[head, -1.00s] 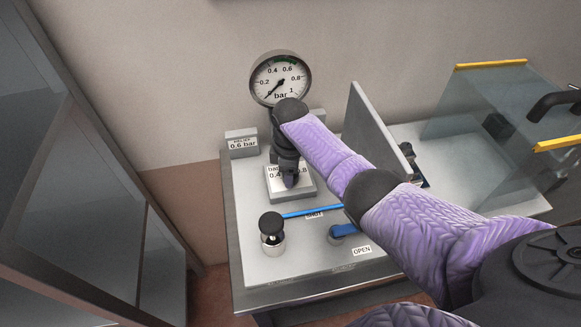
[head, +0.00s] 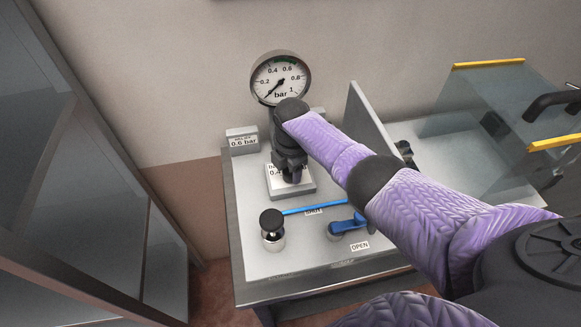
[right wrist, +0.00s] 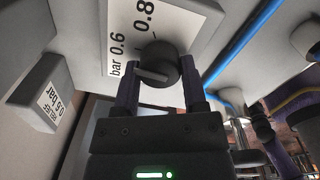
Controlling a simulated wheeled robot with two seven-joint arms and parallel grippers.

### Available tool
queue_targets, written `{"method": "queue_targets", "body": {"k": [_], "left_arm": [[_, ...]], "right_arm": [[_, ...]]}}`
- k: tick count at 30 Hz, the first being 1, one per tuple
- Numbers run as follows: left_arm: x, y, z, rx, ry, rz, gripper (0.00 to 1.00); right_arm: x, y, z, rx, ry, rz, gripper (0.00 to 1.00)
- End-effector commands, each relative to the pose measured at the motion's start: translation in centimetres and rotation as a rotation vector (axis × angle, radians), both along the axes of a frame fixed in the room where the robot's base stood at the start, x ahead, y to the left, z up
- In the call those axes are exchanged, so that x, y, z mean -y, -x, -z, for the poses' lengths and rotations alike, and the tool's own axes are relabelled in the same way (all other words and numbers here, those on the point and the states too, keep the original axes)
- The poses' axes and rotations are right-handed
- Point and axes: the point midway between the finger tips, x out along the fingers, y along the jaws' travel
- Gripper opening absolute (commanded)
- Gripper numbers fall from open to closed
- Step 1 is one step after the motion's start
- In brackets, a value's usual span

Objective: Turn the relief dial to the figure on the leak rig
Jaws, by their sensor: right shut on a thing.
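The relief dial is a dark round knob (right wrist: 160,62) with a raised bar, on a white scale plate marked bar, 0.6 and 0.8 in the right wrist view. The bar points left in that view, below the 0.6 print; the exact reading is unclear. My right gripper (right wrist: 163,78) is shut on the knob, one finger on each side. In the head view my right gripper (head: 290,168) comes down over the dial plate (head: 301,190) and hides the knob and most figures. A grey sign (head: 242,142) reads relief 0.6 bar. My left gripper is not in view.
A round gauge (head: 280,78) stands behind the dial, needle near zero. In front are a black-topped knob (head: 271,223), a blue tube (head: 314,208) and a blue lever (head: 348,225). A grey upright panel (head: 375,125) stands right of my wrist.

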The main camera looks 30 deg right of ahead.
Motion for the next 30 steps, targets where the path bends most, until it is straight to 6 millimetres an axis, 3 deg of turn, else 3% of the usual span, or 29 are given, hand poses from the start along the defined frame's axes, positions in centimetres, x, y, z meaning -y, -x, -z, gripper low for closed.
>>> {"method": "queue_targets", "body": {"k": [20, 21, 25, 30], "left_arm": [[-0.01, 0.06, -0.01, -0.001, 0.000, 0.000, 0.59], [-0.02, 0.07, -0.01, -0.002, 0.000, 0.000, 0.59], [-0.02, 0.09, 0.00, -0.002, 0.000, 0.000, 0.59], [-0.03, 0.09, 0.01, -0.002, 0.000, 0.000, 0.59]], "right_arm": [[-0.07, -0.06, -0.06, 0.002, -0.003, -0.052, 0.00], [-0.07, -0.06, -0.07, 0.002, -0.003, -0.052, 0.61], [-0.05, -0.04, -0.05, 0.002, -0.002, -0.052, 0.89], [-0.02, -0.02, -0.02, 0.001, -0.001, -0.052, 0.90]]}}
